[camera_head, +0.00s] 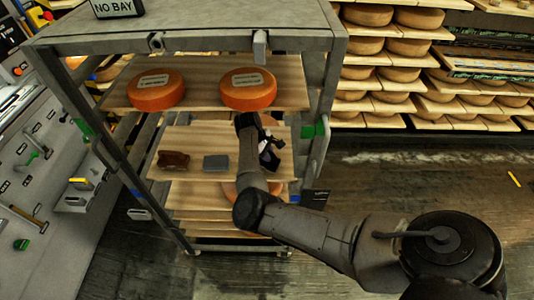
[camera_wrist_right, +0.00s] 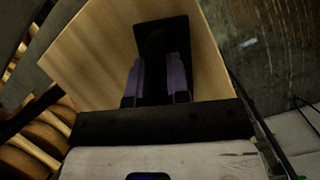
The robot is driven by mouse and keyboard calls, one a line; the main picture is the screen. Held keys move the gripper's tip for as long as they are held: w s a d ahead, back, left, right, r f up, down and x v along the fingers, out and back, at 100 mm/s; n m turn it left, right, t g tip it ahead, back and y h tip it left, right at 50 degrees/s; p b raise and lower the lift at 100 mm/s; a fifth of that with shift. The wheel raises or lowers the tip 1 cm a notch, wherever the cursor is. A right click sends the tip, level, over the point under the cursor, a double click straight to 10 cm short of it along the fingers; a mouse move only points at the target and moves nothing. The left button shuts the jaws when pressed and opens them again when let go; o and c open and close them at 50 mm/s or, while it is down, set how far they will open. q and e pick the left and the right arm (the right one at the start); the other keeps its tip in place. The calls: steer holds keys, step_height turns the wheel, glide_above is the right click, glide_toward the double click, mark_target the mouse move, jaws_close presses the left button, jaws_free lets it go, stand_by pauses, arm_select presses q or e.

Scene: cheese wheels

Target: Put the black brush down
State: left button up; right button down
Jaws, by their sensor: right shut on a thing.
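My right gripper (camera_head: 268,152) is over the right part of the middle wooden shelf (camera_head: 205,137) of the rack. In the right wrist view its two purple-grey fingers (camera_wrist_right: 157,80) are shut on the black brush (camera_wrist_right: 162,35), a flat dark piece that sticks out past the fingertips over the pale board. I cannot tell whether the brush touches the board. In the head view my gripper and wrist largely hide the brush. My left gripper is in neither view.
A brown block-like object (camera_head: 173,160) and a grey block (camera_head: 216,163) lie on the same shelf, left of my gripper. Two orange cheese wheels (camera_head: 156,90) (camera_head: 248,89) stand on the board above. The rack's metal post (camera_head: 321,110) is close on the right.

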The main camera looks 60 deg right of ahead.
steer(key=shift+f, duration=0.15)
steer(key=c, duration=1.1)
jaws_free()
